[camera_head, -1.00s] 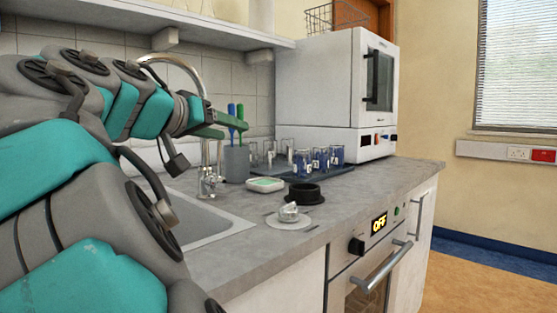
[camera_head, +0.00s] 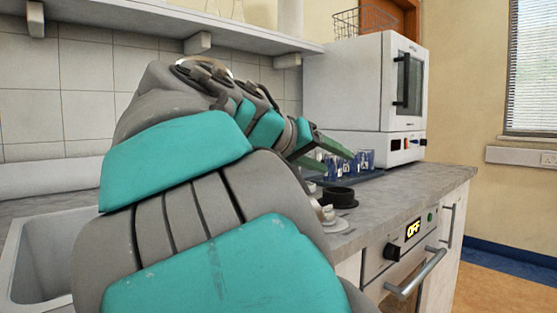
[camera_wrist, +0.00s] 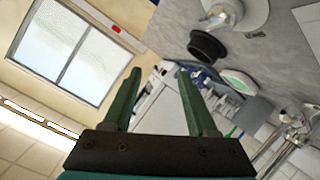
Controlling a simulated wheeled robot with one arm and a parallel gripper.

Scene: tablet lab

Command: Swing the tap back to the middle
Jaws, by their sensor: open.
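The chrome tap (camera_wrist: 294,132) shows at the right edge of the wrist view, with its spout running down toward the lower right. In the head view my arm hides nearly all of it; only a bit of its curved top (camera_head: 218,69) seems to show above the arm. My gripper (camera_head: 343,153) has green fingers and reaches over the counter to the right of the tap, in front of the blue-marked glasses. In the wrist view my gripper (camera_wrist: 160,76) is open with nothing between its fingers, and the tap lies outside them.
The sink (camera_head: 22,232) is at the left. A black ring-shaped dish (camera_head: 340,197) sits on the grey counter (camera_head: 398,201), near several glasses (camera_head: 366,159). A white oven-like cabinet (camera_head: 345,85) stands behind. A shelf (camera_head: 130,22) runs above; a white-green dish (camera_wrist: 239,82) shows in the wrist view.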

